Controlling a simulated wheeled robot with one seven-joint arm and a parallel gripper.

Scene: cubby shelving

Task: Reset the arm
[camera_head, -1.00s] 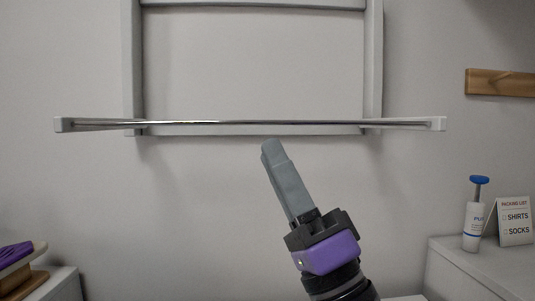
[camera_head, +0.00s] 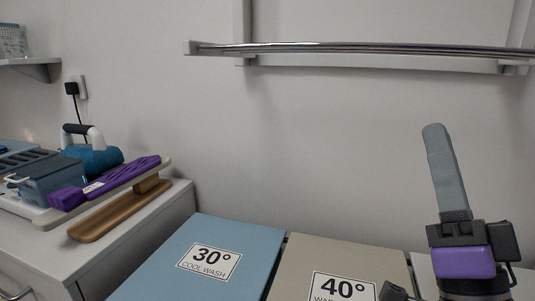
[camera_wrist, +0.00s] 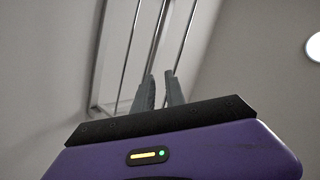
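My gripper (camera_head: 434,128) is raised at the right of the head view, its grey fingers pointing up in front of the bare wall. The fingers overlap there and look like one. In the wrist view, the two fingers of my gripper (camera_wrist: 161,76) stand apart with a clear gap and nothing between them. The wall rack with its metal rail (camera_head: 350,47) is above and behind the gripper; the rack also shows beyond the fingers in the wrist view (camera_wrist: 129,45).
A blue lid (camera_head: 215,240) marked 30° and a beige lid (camera_head: 350,255) marked 40° lie below. A counter (camera_head: 150,222) at left bears a purple-topped small ironing board (camera_head: 120,182), a teal iron (camera_head: 95,158) and a blue-grey box (camera_head: 50,180). The wall space between is clear.

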